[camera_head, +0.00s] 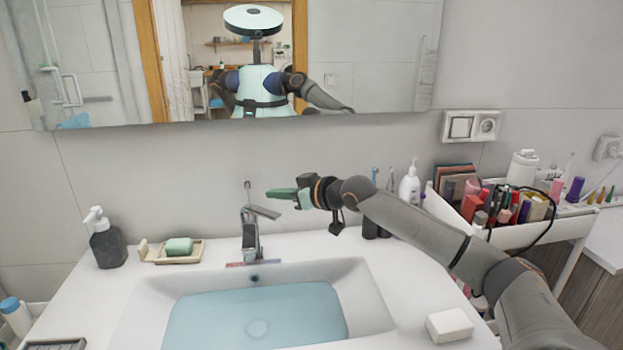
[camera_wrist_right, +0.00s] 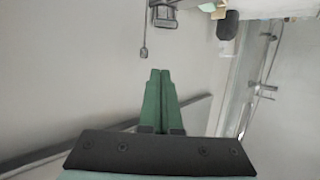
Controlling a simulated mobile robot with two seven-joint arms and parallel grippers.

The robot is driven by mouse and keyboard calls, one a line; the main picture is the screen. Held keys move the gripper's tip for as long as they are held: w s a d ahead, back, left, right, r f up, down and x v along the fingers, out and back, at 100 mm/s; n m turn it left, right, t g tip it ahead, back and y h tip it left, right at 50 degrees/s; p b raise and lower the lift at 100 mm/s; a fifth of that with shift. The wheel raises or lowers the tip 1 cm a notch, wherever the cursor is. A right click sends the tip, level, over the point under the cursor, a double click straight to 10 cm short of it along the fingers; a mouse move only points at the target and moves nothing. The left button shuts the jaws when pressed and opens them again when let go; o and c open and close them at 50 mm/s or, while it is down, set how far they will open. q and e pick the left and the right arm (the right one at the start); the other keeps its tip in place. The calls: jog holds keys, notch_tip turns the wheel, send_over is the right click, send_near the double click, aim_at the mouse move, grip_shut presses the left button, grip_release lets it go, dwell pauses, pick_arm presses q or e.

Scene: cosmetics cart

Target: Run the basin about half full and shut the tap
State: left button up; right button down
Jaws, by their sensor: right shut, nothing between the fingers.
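The white basin (camera_head: 365,295) holds pale blue water (camera_head: 255,318), its level at roughly half depth, with the drain showing through it. The chrome tap (camera_head: 250,240) stands at the basin's back edge. Its flat lever (camera_head: 263,212) sits on top, tilted. I see no clear stream under the spout. My right gripper (camera_head: 270,193) is shut and empty, just above and to the right of the lever, apart from it. In the right wrist view, the shut green fingers (camera_wrist_right: 160,72) point toward the wall, with part of the tap (camera_wrist_right: 163,14) at the top edge. My left gripper is out of view.
A dark soap dispenser (camera_head: 107,246) and a dish with green soap (camera_head: 179,246) stand left of the tap. A white block (camera_head: 449,325) lies on the right counter. A white cart (camera_head: 555,228) full of cosmetics stands at right, beyond my right arm. A mirror hangs above.

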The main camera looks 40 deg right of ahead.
jog(key=b+v, duration=0.4)
jog(key=v, duration=0.6)
jog(key=shift+b, duration=0.3)
